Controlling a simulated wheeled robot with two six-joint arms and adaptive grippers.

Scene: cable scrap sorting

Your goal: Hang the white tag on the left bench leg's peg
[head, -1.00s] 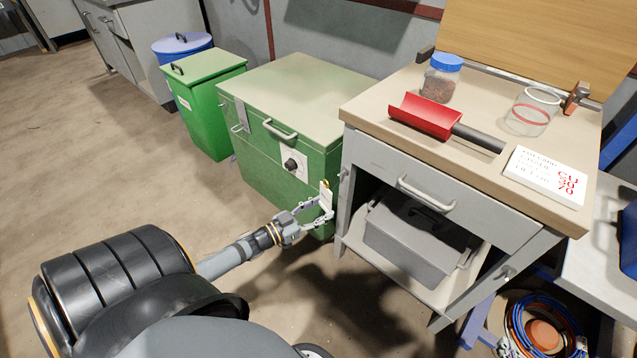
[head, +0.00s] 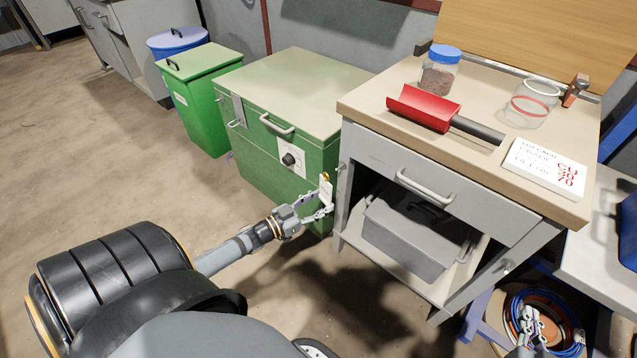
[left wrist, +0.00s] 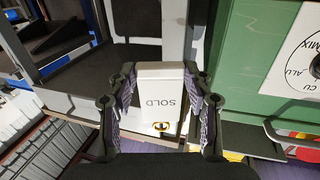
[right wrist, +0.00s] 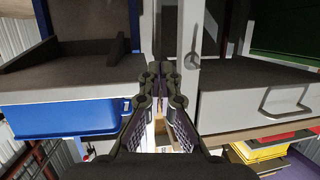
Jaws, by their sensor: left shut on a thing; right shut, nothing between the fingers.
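My left gripper (head: 326,207) is shut on the white tag (head: 325,191), holding it upright in front of the green cabinet, left of the bench. In the left wrist view the tag (left wrist: 160,95) reads "SOLD" upside down, with a yellow eyelet at its lower end there. The left bench leg (head: 343,190) carries a small peg (head: 342,167) near its top, just right of the tag and apart from it. My right gripper (head: 527,314) is shut and empty, low by the right bench leg. Its fingertips (right wrist: 163,72) meet in the right wrist view.
The bench top (head: 375,95) holds a red scoop (head: 425,108), jars and a sign card (head: 545,168). A grey bin (head: 405,240) stands on the shelf below. The green cabinet (head: 265,165) stands close on the left. Another peg (head: 507,266) is on the right leg.

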